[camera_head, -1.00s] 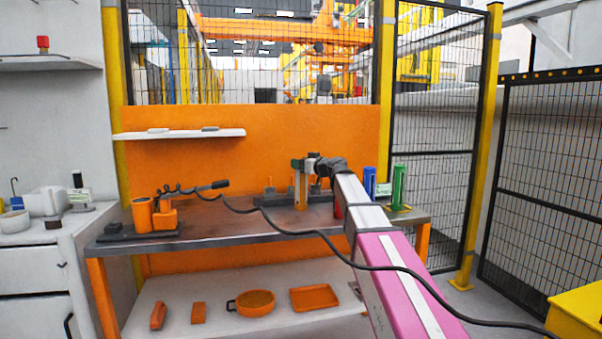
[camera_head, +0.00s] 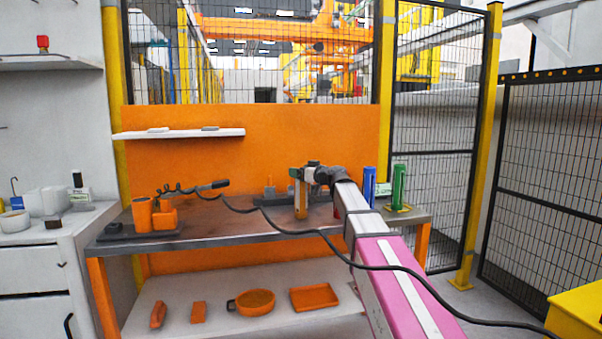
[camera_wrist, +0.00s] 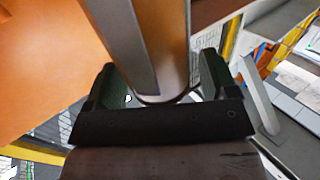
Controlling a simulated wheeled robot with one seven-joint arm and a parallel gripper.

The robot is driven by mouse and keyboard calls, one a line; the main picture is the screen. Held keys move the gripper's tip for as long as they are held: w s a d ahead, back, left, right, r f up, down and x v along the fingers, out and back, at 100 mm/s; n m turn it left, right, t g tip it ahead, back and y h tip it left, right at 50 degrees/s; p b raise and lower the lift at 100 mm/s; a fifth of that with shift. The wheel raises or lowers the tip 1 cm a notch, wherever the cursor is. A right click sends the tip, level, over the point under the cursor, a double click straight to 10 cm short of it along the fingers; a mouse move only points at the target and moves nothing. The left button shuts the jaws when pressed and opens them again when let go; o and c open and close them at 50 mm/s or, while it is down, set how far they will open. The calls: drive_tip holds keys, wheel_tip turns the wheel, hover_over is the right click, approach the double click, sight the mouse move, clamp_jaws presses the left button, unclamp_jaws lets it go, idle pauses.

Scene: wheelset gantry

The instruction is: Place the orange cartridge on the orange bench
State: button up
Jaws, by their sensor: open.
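The orange cartridge (camera_head: 301,204) is upright at the bench top, right of centre; its lower end appears to meet the surface, though exact contact is hard to tell. The orange bench (camera_head: 225,236) has a grey top, orange legs and an orange back panel. My gripper (camera_head: 299,177) is at the cartridge's upper part, its jaws open around it. In the wrist view, the cartridge (camera_wrist: 150,45) fills the space between the two green fingers of my gripper (camera_wrist: 162,88). Whether the fingers touch it cannot be told.
An orange cup (camera_head: 142,215) and an orange block stand on a dark base at the bench's left. A blue cylinder (camera_head: 369,184) and a green cylinder (camera_head: 399,186) stand at the right. A black cable crosses the front. The lower shelf (camera_head: 215,315) holds orange items.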

drive_tip(key=v, duration=1.2)
idle(0.8)
